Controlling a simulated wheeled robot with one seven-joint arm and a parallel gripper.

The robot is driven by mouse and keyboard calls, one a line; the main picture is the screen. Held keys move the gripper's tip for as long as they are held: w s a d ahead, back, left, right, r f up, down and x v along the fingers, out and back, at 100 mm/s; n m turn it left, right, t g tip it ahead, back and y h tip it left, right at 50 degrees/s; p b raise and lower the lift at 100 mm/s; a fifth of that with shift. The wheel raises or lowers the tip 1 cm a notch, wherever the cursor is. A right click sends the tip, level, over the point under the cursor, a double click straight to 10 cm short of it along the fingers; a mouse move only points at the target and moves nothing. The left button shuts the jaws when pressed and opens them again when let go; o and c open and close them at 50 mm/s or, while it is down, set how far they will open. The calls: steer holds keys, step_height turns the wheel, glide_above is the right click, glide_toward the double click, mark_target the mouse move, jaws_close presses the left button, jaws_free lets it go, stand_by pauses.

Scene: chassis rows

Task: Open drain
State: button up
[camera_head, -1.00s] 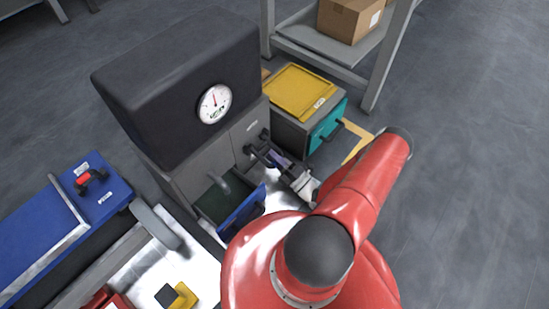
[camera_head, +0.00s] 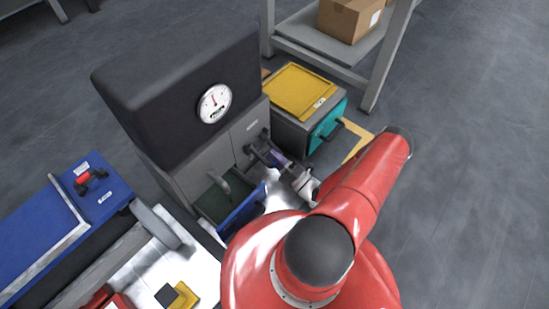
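A dark grey cabinet (camera_head: 205,160) with a black top and a round gauge (camera_head: 214,103) stands left of centre. A spout (camera_head: 219,183) hangs over a pulled-out bin with a blue front (camera_head: 243,209) low on the cabinet. A small black fitting (camera_head: 264,136) sits on the right part of the cabinet front. My gripper (camera_head: 262,154) is at the cabinet front just below this fitting, its dark fingers pointing at the cabinet. Whether it touches anything, and the gap between its fingers, is too small to tell. Nothing visible is marked as the drain.
A grey box with a yellow lid (camera_head: 300,92) and teal drawer front (camera_head: 327,126) stands right of the cabinet. A shelf table (camera_head: 335,50) holds a carton (camera_head: 349,18) behind. A blue bench (camera_head: 60,225) is at left. The floor at right is clear.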

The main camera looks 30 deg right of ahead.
steer(key=shift+o, duration=0.3)
steer(key=v, duration=0.5)
steer(key=shift+s+d+f, duration=0.1)
steer(key=s+d, duration=0.4)
steer(key=s, duration=0.7)
steer(key=shift+p, duration=0.3)
